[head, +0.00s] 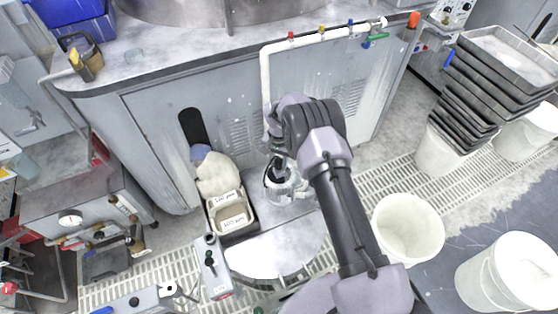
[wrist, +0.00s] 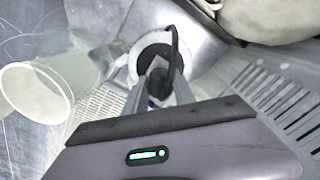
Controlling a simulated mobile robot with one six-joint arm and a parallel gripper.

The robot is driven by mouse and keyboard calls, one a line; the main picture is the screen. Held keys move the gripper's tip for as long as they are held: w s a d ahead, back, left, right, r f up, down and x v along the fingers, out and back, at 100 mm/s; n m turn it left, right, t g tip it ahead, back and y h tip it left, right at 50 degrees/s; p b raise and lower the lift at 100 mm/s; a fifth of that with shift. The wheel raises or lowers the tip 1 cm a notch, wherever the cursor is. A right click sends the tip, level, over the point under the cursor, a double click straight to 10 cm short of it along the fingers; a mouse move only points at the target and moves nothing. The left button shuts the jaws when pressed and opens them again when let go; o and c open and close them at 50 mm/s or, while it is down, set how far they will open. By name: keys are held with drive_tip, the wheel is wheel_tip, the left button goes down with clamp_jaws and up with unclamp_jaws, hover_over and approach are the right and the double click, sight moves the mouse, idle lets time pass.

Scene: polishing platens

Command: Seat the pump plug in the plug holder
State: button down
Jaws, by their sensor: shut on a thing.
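My gripper (wrist: 158,92) is shut on the pump plug (wrist: 163,80), a small dark piece with a black cord or loop rising from it. In the wrist view the plug is in front of a round white holder (wrist: 133,68) with a dark opening, which I take to be the plug holder. The plug overlaps the opening in this view; I cannot tell whether it is inside or above it. In the head view my gripper (head: 279,158) points down over the small grey table, and a dark piece (head: 278,176) shows below it. My arm and gripper hide part of the holder there.
A translucent jug (wrist: 50,85) stands close to the holder. The grey cabinet (head: 160,150) rises behind. White buckets (head: 408,228) stand on the right. The table's front (head: 275,252) is bare.

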sight(279, 161)
drive_tip(key=shift+f, duration=0.85)
drive_tip(key=c, duration=0.9)
unclamp_jaws()
drive_tip(key=shift+c, duration=0.2)
wheel_tip(279, 161, up, 17)
drive_tip(key=p, duration=0.7)
drive_tip(key=shift+r, duration=0.2)
